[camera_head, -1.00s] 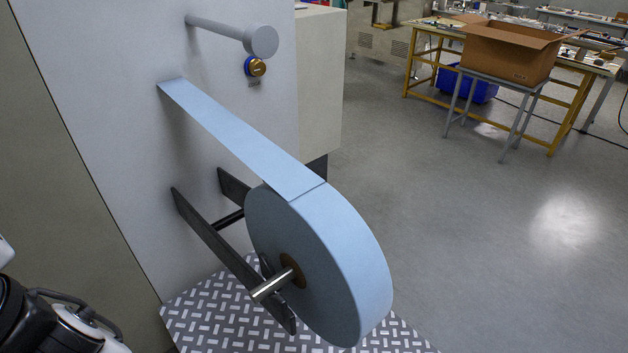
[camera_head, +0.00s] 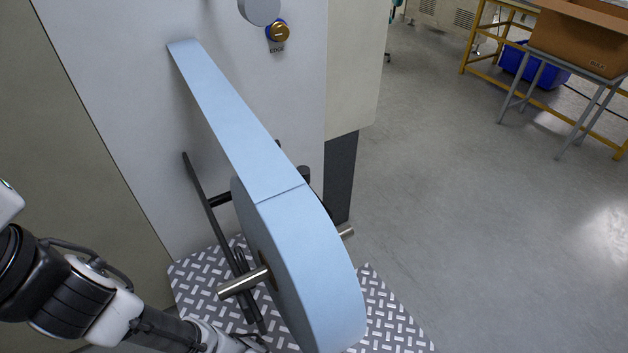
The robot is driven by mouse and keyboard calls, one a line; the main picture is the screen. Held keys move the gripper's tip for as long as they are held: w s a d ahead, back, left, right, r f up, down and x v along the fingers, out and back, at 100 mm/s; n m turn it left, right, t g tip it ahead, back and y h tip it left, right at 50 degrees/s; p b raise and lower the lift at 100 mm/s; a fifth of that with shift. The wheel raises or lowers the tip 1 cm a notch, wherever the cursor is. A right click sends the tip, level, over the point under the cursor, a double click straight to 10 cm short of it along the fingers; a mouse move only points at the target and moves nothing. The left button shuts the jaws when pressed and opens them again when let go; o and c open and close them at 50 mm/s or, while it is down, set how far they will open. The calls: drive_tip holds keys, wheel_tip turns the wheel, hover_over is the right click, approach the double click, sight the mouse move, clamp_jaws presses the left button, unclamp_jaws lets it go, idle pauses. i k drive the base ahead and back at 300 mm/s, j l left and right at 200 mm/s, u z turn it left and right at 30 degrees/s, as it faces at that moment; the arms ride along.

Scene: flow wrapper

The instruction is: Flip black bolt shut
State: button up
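A large roll of light blue film (camera_head: 310,255) sits on a metal shaft (camera_head: 240,284) that pokes out on both sides. Dark support arms (camera_head: 208,215) reach from the machine wall to the shaft. A small black piece (camera_head: 241,262) stands up by the near arm, beside the shaft; it looks like the black bolt, but I cannot tell for sure whether it is open. My gripper (camera_head: 250,343) shows only in part at the bottom edge, below the near arm's end and apart from the black piece. Its fingers are not clear enough to tell open from shut.
The film strip (camera_head: 225,110) runs up from the roll to a slot in the pale machine wall (camera_head: 120,90). A gold-and-blue knob (camera_head: 278,31) is above. A patterned floor plate (camera_head: 385,315) lies below. A cardboard box (camera_head: 585,35) stands far right; the floor right of the machine is clear.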

sight(304, 170)
drive_tip(key=k+j+z, duration=0.8)
drive_tip(key=k+j, duration=0.15)
drive_tip(key=k+j+z, duration=0.2)
drive_tip(key=k+z, duration=0.25)
drive_tip(key=i+l+u, duration=0.1)
drive_tip(key=i+l, duration=0.15)
drive_tip(key=i, duration=0.2)
drive_tip(key=i+j, duration=0.1)
drive_tip(key=i, duration=0.35)
drive_tip(key=i+j+z, duration=0.1)
drive_tip(key=i, duration=0.35)
